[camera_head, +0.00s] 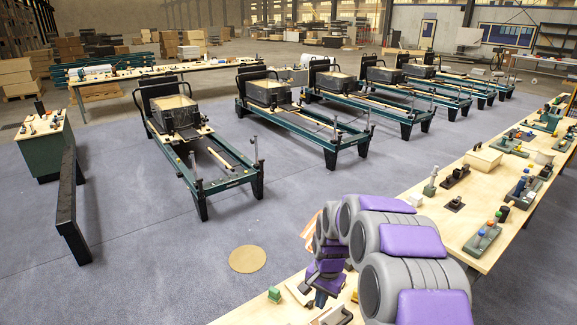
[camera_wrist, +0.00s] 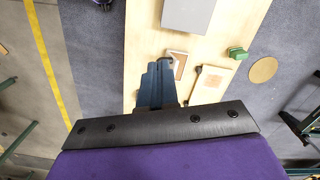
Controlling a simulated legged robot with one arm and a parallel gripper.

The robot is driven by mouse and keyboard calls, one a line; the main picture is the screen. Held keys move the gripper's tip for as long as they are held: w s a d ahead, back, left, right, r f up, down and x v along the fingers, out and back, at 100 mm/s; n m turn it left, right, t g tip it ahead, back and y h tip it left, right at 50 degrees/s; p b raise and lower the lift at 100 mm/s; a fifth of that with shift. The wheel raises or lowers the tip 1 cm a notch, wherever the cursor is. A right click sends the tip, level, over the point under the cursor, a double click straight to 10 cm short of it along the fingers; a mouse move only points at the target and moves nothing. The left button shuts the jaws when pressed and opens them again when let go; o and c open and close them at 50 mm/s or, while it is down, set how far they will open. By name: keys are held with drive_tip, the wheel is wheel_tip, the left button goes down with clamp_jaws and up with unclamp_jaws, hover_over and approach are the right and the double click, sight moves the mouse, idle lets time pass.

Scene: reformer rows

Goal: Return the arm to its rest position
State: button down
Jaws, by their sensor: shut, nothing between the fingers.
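My arm, grey with purple panels, rises at the lower right of the head view and bends down over the near end of a long pale wooden bench (camera_head: 398,236). My gripper (camera_head: 321,299) hangs low over that bench end. In the wrist view my gripper (camera_wrist: 157,68) shows as dark blue fingers, shut and empty, above the bench top (camera_wrist: 143,42). A small brown-topped block (camera_wrist: 177,64) lies just right of the fingertips, and I cannot tell how close they are in height.
A green block (camera_wrist: 237,52), a pale wooden piece (camera_wrist: 210,83) and a grey box (camera_wrist: 188,14) lie on the bench. Several tools crowd its far part. Reformers (camera_head: 205,145) stand in a row beyond. The floor (camera_head: 150,235) left of the bench is mostly open, with a tan disc (camera_head: 247,259).

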drive_tip(key=s+d+r+n, duration=0.2)
drive_tip(key=s+r, duration=0.4)
drive_tip(key=s, duration=0.2)
drive_tip(key=s+d+r+n, duration=0.2)
drive_tip(key=s+r, duration=0.5)
drive_tip(key=s, duration=0.2)
drive_tip(key=s+d+r+n+g, duration=0.1)
drive_tip(key=s+r+n, duration=0.1)
drive_tip(key=s, duration=1.7)
drive_tip(key=shift+s+d+r+n+h, duration=0.15)
drive_tip(key=shift+s+r+n+h, duration=0.1)
drive_tip(key=shift+r+n+h, duration=0.15)
